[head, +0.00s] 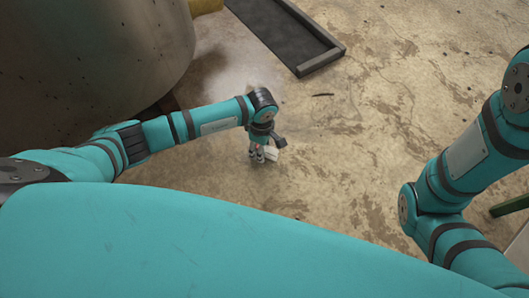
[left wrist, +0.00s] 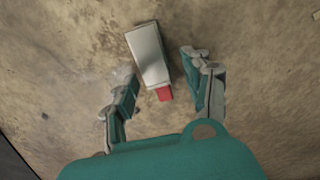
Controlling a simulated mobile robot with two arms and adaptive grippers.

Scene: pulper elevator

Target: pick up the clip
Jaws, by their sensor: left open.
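What appears to be the clip is a pale grey-white block with a red end (left wrist: 148,52). In the left wrist view it lies tilted on the concrete floor, its red end toward my gripper. In the head view a small white part of it (head: 272,154) shows beside my left gripper (head: 258,154), which hides the rest. My left gripper (left wrist: 160,75) is open, pointing down, with one finger on each side of the block. I see a gap to the right finger; I cannot tell whether either finger touches it. My right gripper is out of view.
A large metal vessel (head: 90,45) stands at the upper left, close to my left arm. A dark tray-like frame (head: 285,30) lies on the floor at the top. A green bar (head: 510,205) shows at the right edge. The stained floor (head: 350,140) is mostly clear.

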